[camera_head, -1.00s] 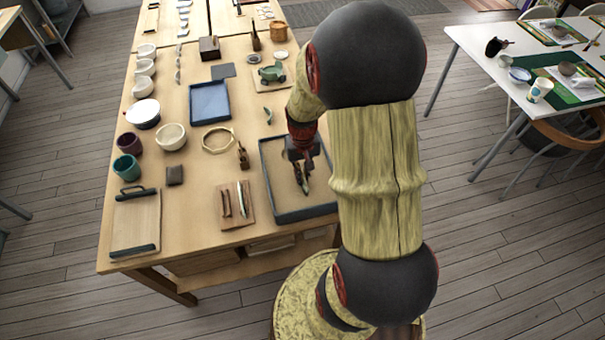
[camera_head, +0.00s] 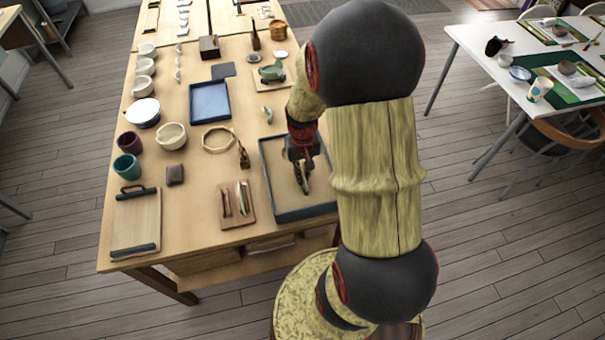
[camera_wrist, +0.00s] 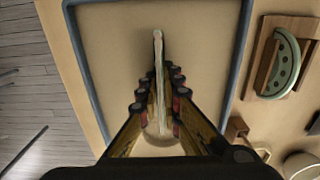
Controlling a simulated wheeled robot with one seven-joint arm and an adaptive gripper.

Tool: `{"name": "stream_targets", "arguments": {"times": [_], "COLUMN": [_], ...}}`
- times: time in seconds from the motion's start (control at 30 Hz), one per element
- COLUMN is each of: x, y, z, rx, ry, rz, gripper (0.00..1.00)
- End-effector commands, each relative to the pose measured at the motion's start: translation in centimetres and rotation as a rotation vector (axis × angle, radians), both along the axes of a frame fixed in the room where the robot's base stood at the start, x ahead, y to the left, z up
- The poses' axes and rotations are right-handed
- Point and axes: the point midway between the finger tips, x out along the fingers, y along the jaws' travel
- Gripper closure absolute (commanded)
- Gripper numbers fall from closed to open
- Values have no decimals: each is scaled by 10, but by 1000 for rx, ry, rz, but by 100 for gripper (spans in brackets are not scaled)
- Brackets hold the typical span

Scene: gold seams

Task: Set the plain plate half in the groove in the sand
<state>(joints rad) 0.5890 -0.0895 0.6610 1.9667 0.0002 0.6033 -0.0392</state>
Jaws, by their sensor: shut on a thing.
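The plain plate half (camera_wrist: 159,75) is a pale, thin piece seen edge-on in the wrist view. My gripper (camera_wrist: 158,92) is shut on it, one finger on each side. The piece stands on edge over the sand (camera_wrist: 118,60) in the dark-rimmed tray (camera_wrist: 242,50). In the head view my gripper (camera_head: 303,178) is low inside the tray (camera_head: 266,176), and only a sliver of the piece shows. The groove is mostly hidden below the gripper and the piece; a darker hollow shows near the fingers. I cannot tell whether the piece touches the sand.
A wooden board (camera_head: 233,219) with a speckled green half piece (camera_wrist: 286,62) stands beside the tray. A small wooden tool (camera_head: 243,155) and a hexagonal wooden ring (camera_head: 218,139) lie to the left. Open sand surrounds the gripper inside the tray walls.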

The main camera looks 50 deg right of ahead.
Motion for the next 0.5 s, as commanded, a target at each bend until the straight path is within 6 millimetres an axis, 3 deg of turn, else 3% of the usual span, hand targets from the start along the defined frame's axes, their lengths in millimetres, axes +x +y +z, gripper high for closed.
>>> {"name": "stream_targets", "arguments": {"times": [0.5], "x": [0], "y": [0], "z": [-10], "rx": [-1], "ry": [-1], "rz": [0], "gripper": [100]}}
